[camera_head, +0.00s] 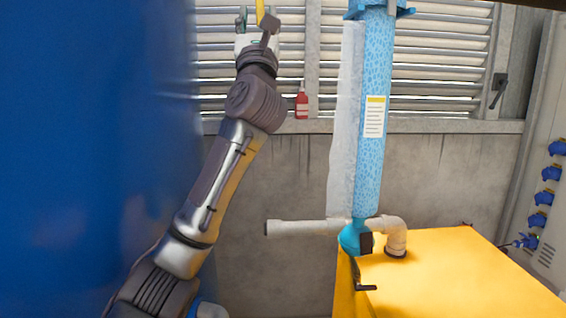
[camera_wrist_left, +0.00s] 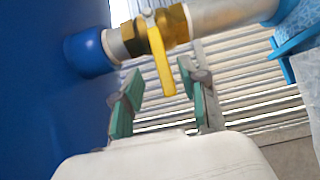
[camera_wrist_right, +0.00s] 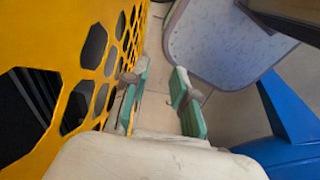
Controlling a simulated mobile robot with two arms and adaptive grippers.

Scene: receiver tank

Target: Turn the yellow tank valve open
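The yellow valve handle (camera_wrist_left: 161,60) shows in the left wrist view, on a brass valve body (camera_wrist_left: 170,24) in a pale pipe that comes from the blue tank (camera_wrist_left: 85,52). The handle hangs down across the pipe, its lower end between the fingertips of my left gripper (camera_wrist_left: 157,85). The green fingers are apart, with gaps beside the handle. In the head view my left gripper (camera_head: 256,22) is raised at the top edge, and a bit of yellow handle (camera_head: 260,10) shows there. My right gripper (camera_wrist_right: 158,75) is open and empty, beside a yellow perforated panel (camera_wrist_right: 70,60).
A light blue column (camera_head: 372,110) stands right of my left arm, above a yellow cabinet (camera_head: 440,275). A red bottle (camera_head: 302,103) sits on the ledge before the louvred window. The big blue tank (camera_head: 90,130) fills the left side.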

